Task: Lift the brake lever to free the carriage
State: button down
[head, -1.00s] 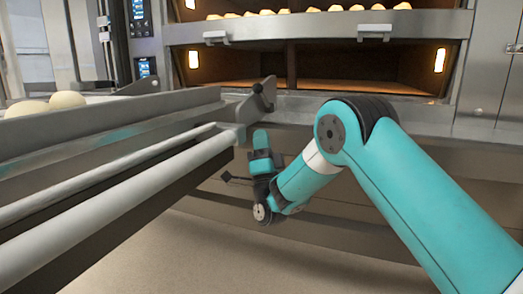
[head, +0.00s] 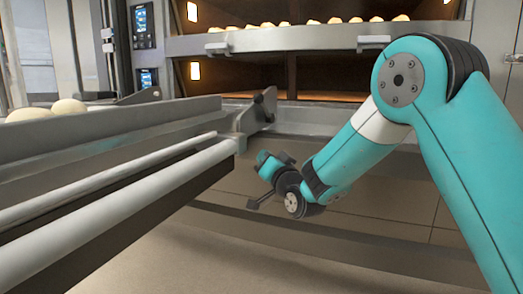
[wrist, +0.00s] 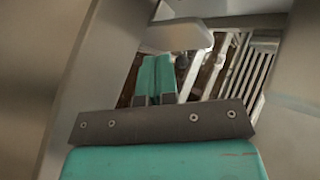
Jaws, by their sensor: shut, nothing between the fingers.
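My gripper shows in the wrist view (wrist: 157,65), its two teal fingers together with nothing between them. A pale grey rounded piece (wrist: 178,36) lies just past the fingertips; I cannot tell whether it is the brake lever or whether they touch. In the head view the carriage (head: 115,130) is the long grey frame at the left, with a pale rail along its side. A dark grey upright bracket with round knobs (head: 258,112) stands at its far end. My wrist is to the right of and below that end. No brake lever can be clearly made out in the head view.
Deck ovens stand behind, with baked goods (head: 285,24) in the upper chamber and an open lower chamber (head: 345,75). Pale dough balls (head: 68,106) sit on the carriage. The wrist view shows light slats (wrist: 245,65) at the right and close grey surfaces on both sides. The floor in front is clear.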

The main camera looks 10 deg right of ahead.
jog(key=s+r+n+g+p, duration=0.3)
jog(key=s+r+g+p, duration=0.2)
jog(key=s, duration=0.8)
jog(key=s+a+r+n+g+p, duration=0.1)
jog(key=s+r+n+g+p, duration=0.3)
jog(key=s+g+p, duration=0.4)
jog(key=s+a+r+n+g+p, duration=0.1)
jog(key=s+r+n+g+p, duration=0.3)
jog(key=s, duration=1.6)
notch_tip(320, 180, up, 2)
jog(key=g+p, duration=0.3)
jog(key=shift+s, duration=0.2)
jog(key=shift+r, duration=0.15)
